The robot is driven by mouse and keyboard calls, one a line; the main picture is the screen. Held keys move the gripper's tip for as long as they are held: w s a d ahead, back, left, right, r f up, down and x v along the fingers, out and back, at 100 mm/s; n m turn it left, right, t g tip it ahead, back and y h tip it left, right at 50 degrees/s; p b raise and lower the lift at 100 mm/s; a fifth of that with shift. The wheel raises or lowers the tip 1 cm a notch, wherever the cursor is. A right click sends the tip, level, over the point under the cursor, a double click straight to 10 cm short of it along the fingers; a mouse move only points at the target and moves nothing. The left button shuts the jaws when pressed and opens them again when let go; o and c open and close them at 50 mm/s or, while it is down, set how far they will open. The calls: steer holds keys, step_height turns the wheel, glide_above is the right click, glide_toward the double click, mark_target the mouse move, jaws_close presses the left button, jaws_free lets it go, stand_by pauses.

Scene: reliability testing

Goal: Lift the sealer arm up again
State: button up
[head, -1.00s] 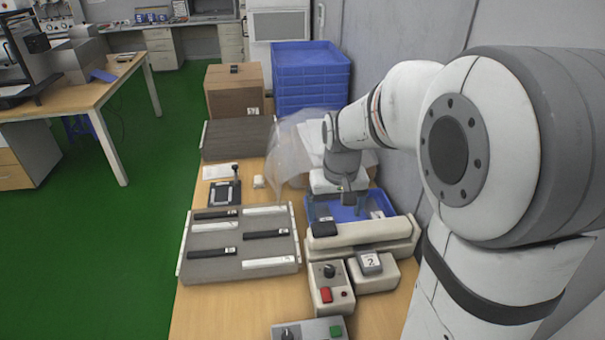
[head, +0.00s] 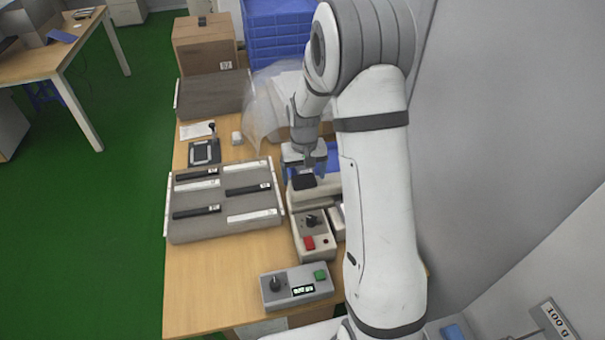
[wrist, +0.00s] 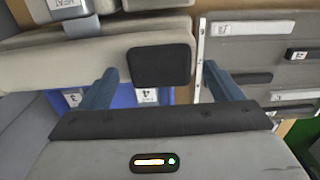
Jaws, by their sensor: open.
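The beige sealer (head: 312,200) stands on the wooden table, partly hidden behind my arm. Its long arm (wrist: 70,62) carries a black handle pad (head: 304,182) at the end, which also shows in the wrist view (wrist: 160,66). The sealer arm looks low and about level; I cannot tell whether it touches its base. My gripper (head: 304,168) points down at the pad end. In the wrist view my gripper (wrist: 158,78) is open and empty, one blue finger on each side of the pad; contact cannot be told.
A sealer control box (head: 313,237) with a red button is in front. A grey box (head: 297,287) with a green button stands nearer. A grey tray (head: 190,230) of labelled strips lies left. A blue bin (head: 331,152) is just behind the sealer. The wall is close on the right.

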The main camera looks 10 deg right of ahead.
steer(key=shift+f, duration=0.5)
steer(key=shift+c, duration=0.4)
steer(key=c, duration=1.3)
steer(key=d+r+y, duration=0.5)
steer(key=r, duration=0.5)
steer(key=shift+d+r, duration=0.25)
steer(key=shift+r, duration=0.05)
steer(key=o, duration=1.2)
steer(key=shift+d+r, duration=0.1)
steer(key=shift+o, duration=0.9)
